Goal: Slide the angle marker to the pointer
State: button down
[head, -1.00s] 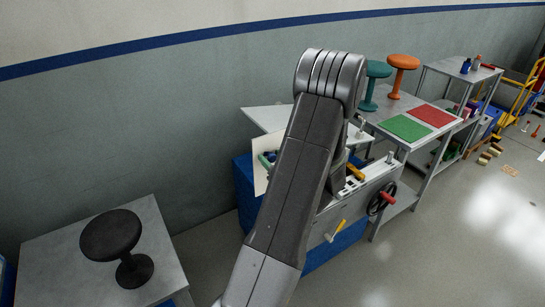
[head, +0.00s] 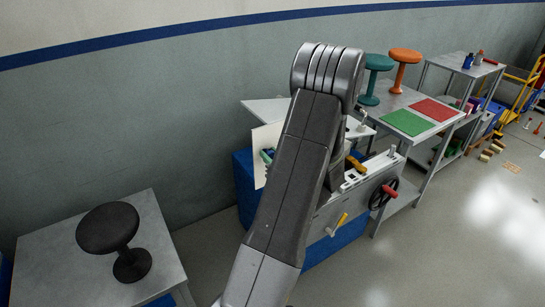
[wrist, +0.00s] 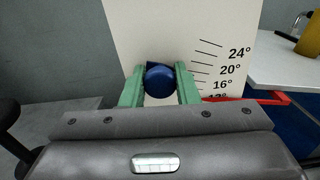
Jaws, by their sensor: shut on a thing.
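The angle marker is a dark blue knob (wrist: 160,78) in front of a pale scale board (wrist: 140,30) in the wrist view. My gripper (wrist: 160,83) has its green fingers shut on the knob, one on each side. The board carries black tick lines and the numbers 24°, 20° and 16°, with a lower number partly hidden. A red pointer (wrist: 265,99) reaches in from the right, low near the scale's lower numbers, right of the knob. In the head view the board (head: 259,172) shows left of my arm, which hides most of the gripper.
A grey machine with a black handwheel (head: 380,198) and a yellow-handled lever (head: 340,222) stands right of my arm. A bench behind holds a green mat (head: 408,123), a red mat (head: 433,109) and two stools. A black stool (head: 112,235) stands on the left table.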

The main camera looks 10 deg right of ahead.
jog(key=shift+n, duration=0.6)
jog(key=shift+s+a+f+b, duration=0.1)
jog(key=shift+a+f+b, duration=0.15)
jog(key=shift+f+b, duration=0.85)
jog(key=shift+s+a+f+b, duration=0.1)
jog(key=shift+a+f+b, duration=0.15)
jog(key=shift+f+b, duration=0.8)
jog(key=shift+r, duration=0.2)
jog(key=c, duration=1.1)
grip_release()
jog(key=b+v, duration=0.2)
jog(key=v, duration=1.1)
jog(key=shift+s, duration=0.4)
jog(key=shift+w+d, duration=0.1)
jog(key=p+x, duration=0.2)
jog(key=x, duration=1.1)
jog(key=shift+w, duration=0.35)
